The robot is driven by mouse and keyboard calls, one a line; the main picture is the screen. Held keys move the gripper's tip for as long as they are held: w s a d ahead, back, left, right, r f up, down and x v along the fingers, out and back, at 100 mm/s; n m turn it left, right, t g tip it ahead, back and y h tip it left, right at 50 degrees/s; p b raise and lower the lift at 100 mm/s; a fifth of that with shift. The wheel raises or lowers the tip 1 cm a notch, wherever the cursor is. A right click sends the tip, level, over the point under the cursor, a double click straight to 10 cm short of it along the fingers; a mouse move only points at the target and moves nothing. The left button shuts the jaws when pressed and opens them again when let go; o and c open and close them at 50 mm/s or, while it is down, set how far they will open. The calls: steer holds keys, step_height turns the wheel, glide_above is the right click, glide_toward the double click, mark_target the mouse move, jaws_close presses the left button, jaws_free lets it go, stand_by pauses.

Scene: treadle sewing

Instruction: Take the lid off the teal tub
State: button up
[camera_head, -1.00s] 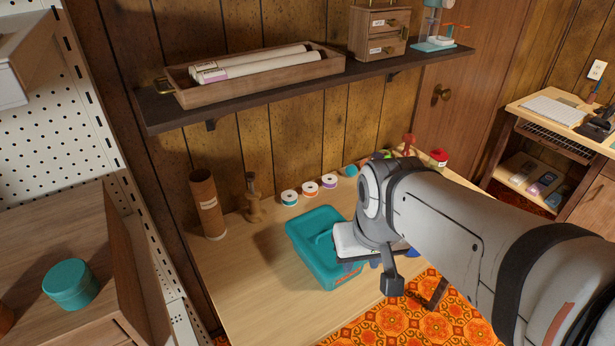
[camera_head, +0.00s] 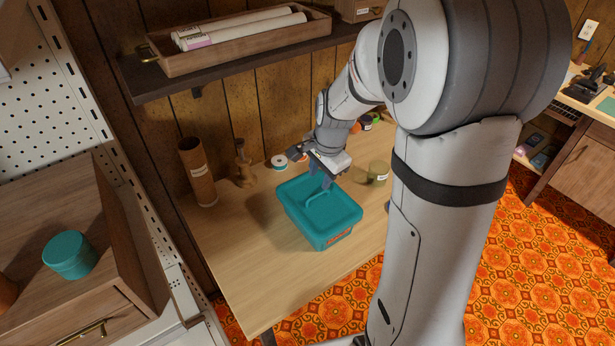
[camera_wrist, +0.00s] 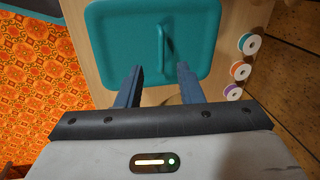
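The teal tub (camera_head: 322,231) stands on the wooden table with its teal lid (camera_head: 338,206) on top. The lid has a raised bar handle (camera_head: 318,193), which also shows in the wrist view (camera_wrist: 161,48). My gripper (camera_head: 312,170) is above the lid's back edge. In the wrist view my gripper (camera_wrist: 160,70) is open, its two dark fingers apart and pointing toward the lid. The handle lies ahead of the fingers, roughly between their lines. I cannot tell whether the fingertips touch the lid.
Thread spools (camera_wrist: 240,70) stand along the wall at the table's back. A brown tube (camera_head: 200,172), a wooden stand (camera_head: 243,165) and an olive jar (camera_head: 378,172) are near the tub. A shelf (camera_head: 250,58) overhangs the back. The table's front left is clear.

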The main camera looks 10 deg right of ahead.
mark_target(317, 196)
steer(key=shift+m, duration=0.4)
steer(key=f, duration=0.3)
steer(key=w+f, duration=0.1)
steer(key=f, duration=0.4)
steer(key=shift+w+f+p, duration=0.3)
steer(key=shift+w+f, duration=0.1)
steer(key=shift+c, duration=0.5)
jaws_close()
